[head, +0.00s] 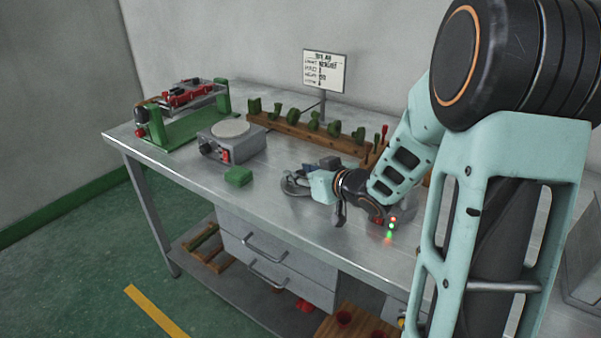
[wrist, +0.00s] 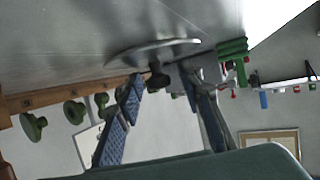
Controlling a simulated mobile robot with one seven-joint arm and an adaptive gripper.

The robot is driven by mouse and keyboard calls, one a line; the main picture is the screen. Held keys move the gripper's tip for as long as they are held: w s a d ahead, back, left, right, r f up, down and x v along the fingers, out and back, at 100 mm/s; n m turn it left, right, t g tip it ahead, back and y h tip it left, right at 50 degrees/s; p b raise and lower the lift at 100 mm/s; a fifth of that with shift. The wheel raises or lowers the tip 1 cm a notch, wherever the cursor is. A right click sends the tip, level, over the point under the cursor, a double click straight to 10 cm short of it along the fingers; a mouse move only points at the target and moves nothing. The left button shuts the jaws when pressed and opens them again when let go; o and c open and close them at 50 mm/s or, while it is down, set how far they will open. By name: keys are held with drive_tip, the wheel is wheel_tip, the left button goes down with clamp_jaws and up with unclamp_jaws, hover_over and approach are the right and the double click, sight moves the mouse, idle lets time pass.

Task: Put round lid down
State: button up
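The round lid (wrist: 150,50) is a thin grey metal disc with a dark knob (wrist: 158,80), seen nearly edge-on in the wrist view. In the head view the lid (head: 292,187) is partly hidden by my gripper (head: 306,176) and lies at or very near the tabletop. In the wrist view the two blue-padded fingers of my gripper (wrist: 163,82) stand apart. The knob is between their tips, with visible gaps on both sides. I cannot tell whether the lid rests fully flat.
A wooden rack (head: 300,132) with several green pieces runs along the back. A green stand with a red device (head: 185,110) is at far left. The front tabletop is clear.

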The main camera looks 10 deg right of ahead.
drive_tip(key=shift+s+d+r, duration=0.1)
drive_tip(key=shift+s+r, duration=0.05)
drive_tip(key=shift+r, duration=0.2)
drive_tip(key=p+v, duration=0.3)
drive_tip(key=v, duration=0.7)
drive_tip(key=shift+s+d+r, duration=0.1)
drive_tip(key=shift+s+d, duration=0.1)
drive_tip(key=shift+s, duration=0.2)
drive_tip(key=shift+s+d+r+p, duration=0.1)
drive_tip(key=shift+s+p, duration=0.2)
drive_tip(key=shift+s, duration=0.05)
